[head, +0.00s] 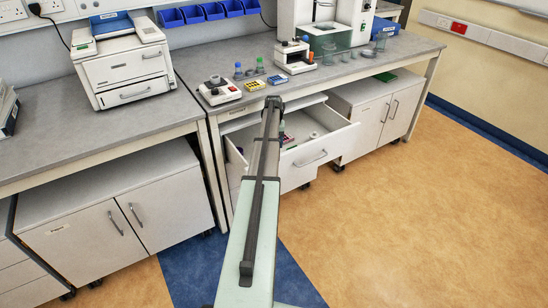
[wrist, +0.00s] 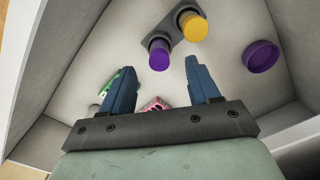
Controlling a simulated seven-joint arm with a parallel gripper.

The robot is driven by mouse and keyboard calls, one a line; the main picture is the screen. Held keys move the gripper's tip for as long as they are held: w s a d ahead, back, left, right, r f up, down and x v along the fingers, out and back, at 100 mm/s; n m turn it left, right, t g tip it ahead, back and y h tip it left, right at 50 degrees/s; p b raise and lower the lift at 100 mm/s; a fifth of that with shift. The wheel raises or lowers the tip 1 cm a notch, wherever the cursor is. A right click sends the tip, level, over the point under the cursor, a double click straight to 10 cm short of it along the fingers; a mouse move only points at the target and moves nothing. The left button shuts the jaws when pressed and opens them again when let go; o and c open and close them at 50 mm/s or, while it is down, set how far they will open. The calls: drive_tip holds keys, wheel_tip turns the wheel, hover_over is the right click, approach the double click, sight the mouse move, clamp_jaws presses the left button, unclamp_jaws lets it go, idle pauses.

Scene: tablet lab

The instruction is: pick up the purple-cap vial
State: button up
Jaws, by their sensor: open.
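A purple-cap vial (wrist: 159,56) shows in the wrist view at top centre, its cap facing me, in a dark grey holder (wrist: 178,38) inside the drawer. My gripper (wrist: 157,75) is open, its two blue fingers apart and pointing toward the vial. The vial appears beyond the fingertips, between their lines, and nothing is between the fingers. In the head view my arm reaches over the open drawer (head: 318,155) and hides part of it; the vial cannot be made out there.
A yellow-capped vial (wrist: 193,26) stands close beside the purple one in the same holder. A loose purple lid (wrist: 260,56) lies to the right. A green item (wrist: 113,84) and a pink item (wrist: 154,104) lie near the fingers. Drawer walls rise on both sides.

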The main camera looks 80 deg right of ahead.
drive_tip(key=shift+d+f, duration=0.2)
drive_tip(key=shift+f, duration=3.4)
drive_tip(key=shift+c, duration=0.3)
drive_tip(key=c, duration=1.1)
